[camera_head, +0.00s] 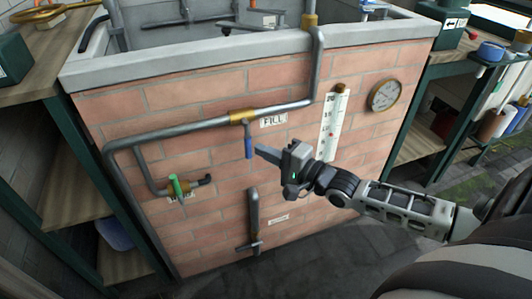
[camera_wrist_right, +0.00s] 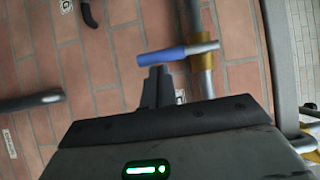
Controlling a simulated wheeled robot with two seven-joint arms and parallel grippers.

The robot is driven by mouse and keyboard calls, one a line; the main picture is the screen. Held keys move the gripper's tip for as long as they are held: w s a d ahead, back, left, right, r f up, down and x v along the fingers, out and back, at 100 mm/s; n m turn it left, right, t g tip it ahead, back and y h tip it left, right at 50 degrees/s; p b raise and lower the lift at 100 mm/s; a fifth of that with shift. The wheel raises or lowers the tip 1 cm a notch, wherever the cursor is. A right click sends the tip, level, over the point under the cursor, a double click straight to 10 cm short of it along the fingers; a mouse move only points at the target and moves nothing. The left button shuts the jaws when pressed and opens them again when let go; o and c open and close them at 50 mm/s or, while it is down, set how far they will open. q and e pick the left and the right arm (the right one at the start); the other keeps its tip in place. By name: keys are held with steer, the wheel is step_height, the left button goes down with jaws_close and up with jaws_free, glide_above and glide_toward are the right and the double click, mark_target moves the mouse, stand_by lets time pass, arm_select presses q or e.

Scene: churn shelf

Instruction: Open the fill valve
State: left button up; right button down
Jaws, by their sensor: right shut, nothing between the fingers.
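The fill valve (camera_head: 242,116) is a brass body on the grey pipe, beside a white FILL label (camera_head: 273,120). Its blue lever (camera_head: 249,146) hangs down, across the line of the pipe. My right gripper (camera_head: 262,152) is shut and empty, its tips just right of the lever in the head view. In the right wrist view the blue lever (camera_wrist_right: 165,55) lies just beyond the tips of my right gripper (camera_wrist_right: 156,75); I cannot tell whether they touch. The brass body (camera_wrist_right: 241,75) shows there too. My left gripper is not in view.
The pipe (camera_head: 180,136) runs along the brick tank wall (camera_head: 205,155). A green-handled valve (camera_head: 179,186) sits lower left, and a lower pipe (camera_head: 253,212) stands below the lever. A thermometer strip (camera_head: 334,120) and round gauge (camera_head: 385,95) are at right. Shelves flank the tank.

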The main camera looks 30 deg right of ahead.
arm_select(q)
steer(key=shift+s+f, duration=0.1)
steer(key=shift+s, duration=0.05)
arm_select(e)
steer(key=shift+a+f, duration=0.1)
stand_by(0.3)
arm_select(q)
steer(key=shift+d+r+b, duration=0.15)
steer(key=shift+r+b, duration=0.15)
steer(key=shift+b, duration=0.05)
arm_select(e)
steer(key=shift+a+m, duration=0.15)
steer(key=shift+m, duration=0.25)
